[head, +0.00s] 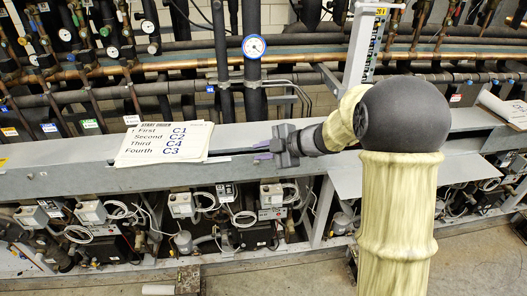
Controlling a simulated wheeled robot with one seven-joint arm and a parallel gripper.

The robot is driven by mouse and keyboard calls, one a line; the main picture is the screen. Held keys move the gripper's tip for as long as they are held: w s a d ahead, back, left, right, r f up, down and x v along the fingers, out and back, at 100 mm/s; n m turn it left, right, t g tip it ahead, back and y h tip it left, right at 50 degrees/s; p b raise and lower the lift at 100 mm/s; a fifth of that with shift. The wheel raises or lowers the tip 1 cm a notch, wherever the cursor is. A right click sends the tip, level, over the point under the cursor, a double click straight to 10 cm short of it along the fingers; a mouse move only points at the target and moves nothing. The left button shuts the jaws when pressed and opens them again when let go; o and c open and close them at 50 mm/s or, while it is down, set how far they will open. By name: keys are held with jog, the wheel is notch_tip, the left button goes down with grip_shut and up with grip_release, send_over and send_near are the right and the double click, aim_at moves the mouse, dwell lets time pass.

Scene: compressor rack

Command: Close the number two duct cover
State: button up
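A long grey metal duct (60,158) runs across the rack, above the compressors. At the right, a flat panel (345,178) slopes outward below a dark opening in the duct; my arm hides part of it. Left of my gripper, a dark slot shows along the duct, with a grey front strip (235,170) below it. I read no number on any cover, so I cannot tell which is number two. My gripper (263,150) is over the duct in the middle, pointing left.
A paper start-order sign (165,144) lies on the duct left of my gripper. Pipes and a white-faced gauge (254,46) stand behind. A grey upright ladder-like frame (366,45) rises behind my arm. Compressors and wiring (180,205) fill the space below.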

jog(key=shift+w+d+r, duration=0.1)
jog(key=shift+d, duration=0.05)
grip_shut()
jog(key=s+d+f+m+t+h, duration=0.1)
jog(key=s+d+m+t+h, duration=0.1)
jog(key=d+m+h, duration=0.35)
jog(key=s+d+f+m+t+h, duration=0.1)
jog(key=s+d+m+t+h, duration=0.15)
jog(key=d+m, duration=0.6)
jog(key=s+d+f+m+g+h, duration=0.1)
jog(key=s+f+m+g, duration=0.2)
jog(key=s, duration=0.6)
jog(key=s+d+f+m+g+h, duration=0.1)
jog(key=s+f+m+g, duration=0.2)
jog(key=s+m, duration=0.3)
jog(key=s+g+b, duration=0.1)
jog(key=s, duration=0.3)
jog(key=shift+d+f+m+h, duration=0.3)
jog(key=shift+d+f, duration=0.1)
jog(key=shift+s, duration=0.1)
